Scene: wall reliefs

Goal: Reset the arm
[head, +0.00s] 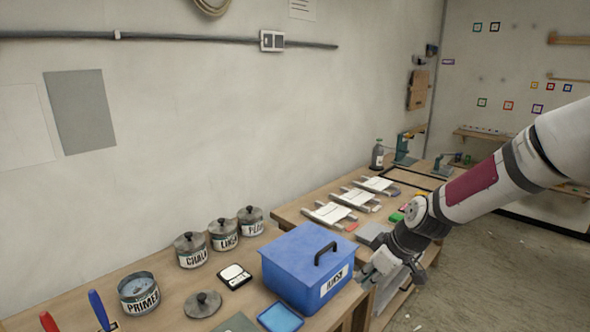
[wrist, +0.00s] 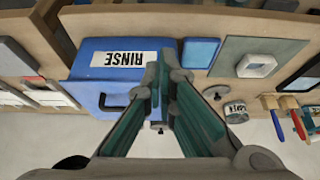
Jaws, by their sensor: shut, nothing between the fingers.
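My arm reaches in from the right in the head view, and my gripper (head: 378,270) hangs beside the right side of the blue RINSE box, near the bench's front edge. In the wrist view my gripper (wrist: 157,75) shows two green-lined fingers that come together at their tips, with nothing between them. The blue box (head: 305,265) has a lid with a dark handle and a white RINSE label on its front. It also shows in the wrist view (wrist: 90,70), behind and left of the fingers. I cannot tell whether a finger touches it.
An open PRIMER pot (head: 140,293), a loose grey lid (head: 203,304), several lidded pots, including CHALK (head: 190,250), and a blue tray (head: 280,318) are on the near bench. A second bench (head: 290,213) holds white panels on stands.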

